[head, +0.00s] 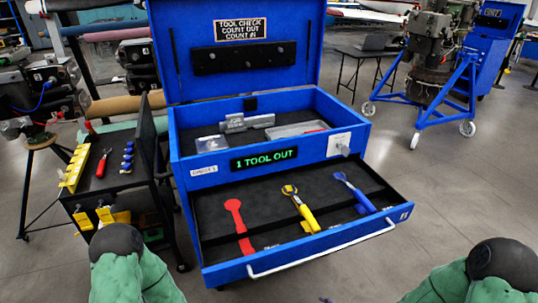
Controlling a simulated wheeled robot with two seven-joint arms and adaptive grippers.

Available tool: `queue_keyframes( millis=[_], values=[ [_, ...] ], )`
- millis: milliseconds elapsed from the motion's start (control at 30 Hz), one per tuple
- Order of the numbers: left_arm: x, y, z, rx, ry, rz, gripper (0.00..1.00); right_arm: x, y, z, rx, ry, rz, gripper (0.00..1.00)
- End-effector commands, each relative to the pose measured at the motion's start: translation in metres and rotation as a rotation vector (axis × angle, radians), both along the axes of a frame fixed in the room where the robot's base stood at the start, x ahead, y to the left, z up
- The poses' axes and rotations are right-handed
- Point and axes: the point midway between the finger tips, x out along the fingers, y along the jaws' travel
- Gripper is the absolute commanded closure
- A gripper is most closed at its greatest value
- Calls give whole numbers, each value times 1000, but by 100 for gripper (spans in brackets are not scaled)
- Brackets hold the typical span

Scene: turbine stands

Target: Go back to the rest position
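Neither of my grippers is in view. Only green arm parts with dark round ends, which I take to be mine, show at the lower left and lower right edges. A blue tool chest (181,174) stands in front of me with its lid up. Its bottom drawer (300,256) is pulled out. In the drawer lie a yellow-handled tool (301,208) and a blue-handled tool (354,193). Left of them is a flat red tool-shaped area (238,226), which looks like an empty cutout. A green display (264,158) on the chest reads "1 TOOL OUT".
A black cart (133,190) stands left of the chest, holding a red-handled tool (103,162) and a yellow rack (75,168). A wheeled blue stand (430,116) with an engine is at the back right. Grey floor (450,200) is clear to the right.

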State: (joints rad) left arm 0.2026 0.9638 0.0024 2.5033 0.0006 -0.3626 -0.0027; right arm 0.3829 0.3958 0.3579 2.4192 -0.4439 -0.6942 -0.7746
Motion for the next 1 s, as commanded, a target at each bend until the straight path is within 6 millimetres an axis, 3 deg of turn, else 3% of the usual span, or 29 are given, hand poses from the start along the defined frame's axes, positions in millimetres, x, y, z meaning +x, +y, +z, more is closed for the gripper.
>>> queue_keyframes(
  millis=[200, 433, 633, 1000],
  values=[
    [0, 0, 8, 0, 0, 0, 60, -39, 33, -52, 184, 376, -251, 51],
    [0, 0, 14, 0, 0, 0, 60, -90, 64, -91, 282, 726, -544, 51],
    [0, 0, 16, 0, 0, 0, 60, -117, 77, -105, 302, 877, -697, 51],
    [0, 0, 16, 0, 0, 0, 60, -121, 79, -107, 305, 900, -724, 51]
  ],
)
